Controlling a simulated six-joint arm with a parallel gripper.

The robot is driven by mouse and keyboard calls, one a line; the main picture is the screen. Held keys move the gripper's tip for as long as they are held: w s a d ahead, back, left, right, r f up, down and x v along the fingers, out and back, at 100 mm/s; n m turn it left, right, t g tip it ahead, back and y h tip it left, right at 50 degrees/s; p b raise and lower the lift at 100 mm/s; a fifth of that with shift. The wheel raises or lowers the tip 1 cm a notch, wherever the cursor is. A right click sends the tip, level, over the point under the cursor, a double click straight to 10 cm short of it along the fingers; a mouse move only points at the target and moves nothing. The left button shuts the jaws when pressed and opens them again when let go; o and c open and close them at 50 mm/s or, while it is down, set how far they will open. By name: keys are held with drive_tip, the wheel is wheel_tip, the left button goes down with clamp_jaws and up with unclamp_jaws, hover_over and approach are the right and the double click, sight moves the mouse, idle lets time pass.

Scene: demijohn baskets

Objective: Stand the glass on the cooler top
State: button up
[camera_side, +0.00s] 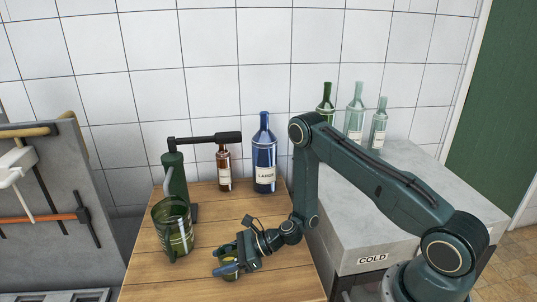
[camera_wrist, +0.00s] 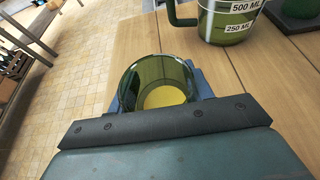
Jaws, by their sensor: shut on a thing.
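My gripper (camera_side: 229,264) is low over the left wooden table, shut on a small green glass (camera_side: 229,270) with yellow inside. In the wrist view the glass (camera_wrist: 150,72) sits between the blue fingers of my gripper (camera_wrist: 160,95), its open mouth and round yellow bottom showing. In the side view the gripper partly hides the glass, and I cannot tell whether it touches the table. The cooler (camera_side: 420,170) is a grey box labelled COLD, right of the table. My arm crosses in front of its top.
A green measuring jug (camera_side: 173,240) stands close left of my gripper. Behind are a green lever device (camera_side: 175,178), a brown bottle (camera_side: 223,174) and a blue bottle (camera_side: 264,155). Several green bottles (camera_side: 355,115) stand at the cooler's back left. Its right part is clear.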

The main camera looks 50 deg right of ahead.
drive_tip(key=shift+r, duration=0.25)
wheel_tip(320, 180, up, 19)
idle(1.9)
drive_tip(key=shift+r, duration=0.15)
drive_tip(key=shift+d, duration=0.1)
idle(0.6)
drive_tip(key=d+r+m+t+h, duration=0.3)
drive_tip(key=d+r+m+h, duration=0.2)
drive_tip(key=d, duration=0.3)
drive_tip(key=shift+s+d+r+m+h, duration=0.15)
drive_tip(key=shift+d+r+m+h, duration=0.15)
drive_tip(key=shift+d, duration=0.1)
drive_tip(key=shift+a+f, duration=0.1)
drive_tip(key=shift+f, duration=0.05)
